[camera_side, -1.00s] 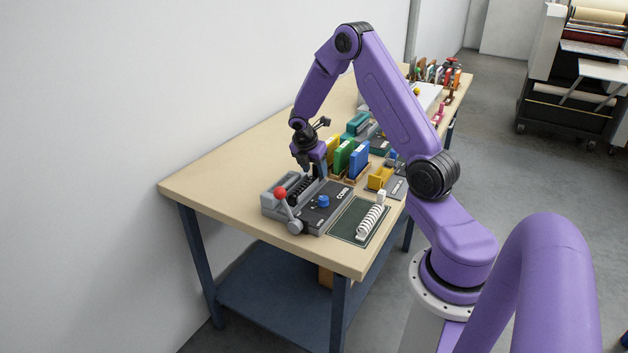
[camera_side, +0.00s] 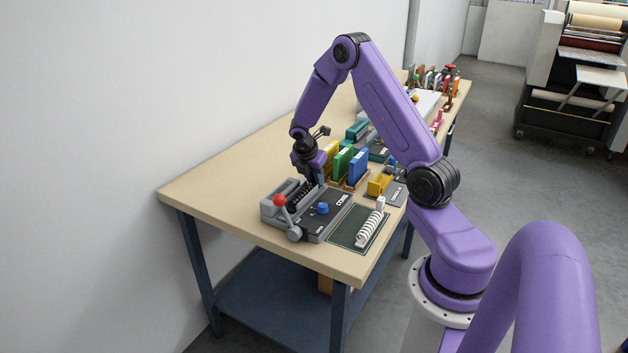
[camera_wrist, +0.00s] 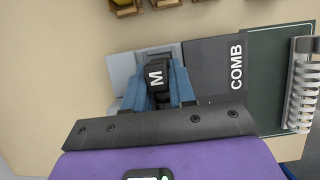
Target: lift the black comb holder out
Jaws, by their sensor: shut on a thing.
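The black comb holder (camera_wrist: 157,78), marked with a white "M", sits between the two blue fingers of my gripper (camera_wrist: 156,90) in the wrist view. My gripper is shut on it. In the side view my gripper (camera_side: 317,180) is low at the back end of the grey COMB machine (camera_side: 322,223). A row of black comb teeth (camera_side: 298,195) shows in the machine's slot. The holder's lower part is hidden, and I cannot tell whether it is clear of its seat.
A red-knobbed lever (camera_side: 280,201) and a blue knob (camera_side: 322,208) stand on the machine. A white comb (camera_side: 370,228) lies on a dark green mat (camera_side: 346,236) at right. The table's left side is bare.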

